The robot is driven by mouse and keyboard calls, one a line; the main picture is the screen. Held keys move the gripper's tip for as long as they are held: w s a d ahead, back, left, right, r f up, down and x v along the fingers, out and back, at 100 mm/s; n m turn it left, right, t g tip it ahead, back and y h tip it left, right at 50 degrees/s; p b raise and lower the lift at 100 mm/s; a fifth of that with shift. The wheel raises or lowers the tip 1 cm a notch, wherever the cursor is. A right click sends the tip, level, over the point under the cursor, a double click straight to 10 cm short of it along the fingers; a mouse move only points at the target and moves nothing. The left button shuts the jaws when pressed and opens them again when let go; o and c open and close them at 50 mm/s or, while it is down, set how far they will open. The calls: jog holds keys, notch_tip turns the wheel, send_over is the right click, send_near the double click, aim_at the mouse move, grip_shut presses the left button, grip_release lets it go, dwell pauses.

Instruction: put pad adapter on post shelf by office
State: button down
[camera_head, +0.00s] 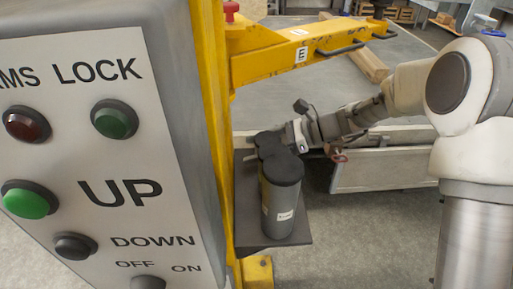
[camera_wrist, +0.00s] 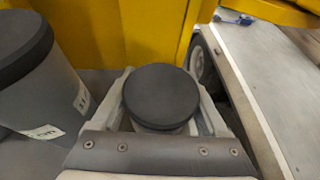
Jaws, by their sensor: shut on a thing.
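A pad adapter with a round dark cap shows between my gripper's fingers (camera_wrist: 160,92) in the wrist view; its cap (camera_wrist: 162,96) is seen from above. My gripper (camera_head: 288,138) is shut on it. In the head view the held adapter (camera_head: 267,142) is mostly hidden behind a second, labelled grey adapter (camera_head: 279,208). This second adapter stands upright on the dark post shelf (camera_head: 297,236) and also shows at left in the wrist view (camera_wrist: 38,92). The held adapter is over the shelf's rear part; I cannot tell whether its base touches the shelf.
A yellow post (camera_head: 214,110) adjoins the shelf on the left, and a yellow arm marked E (camera_head: 285,60) extends above it. A control box (camera_head: 85,130) with buttons fills the left foreground. A grey ramp or platform (camera_head: 385,168) lies behind the shelf. The front shelf corner is bare.

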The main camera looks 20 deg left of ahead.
grip_release()
jog(key=shift+f, duration=0.1)
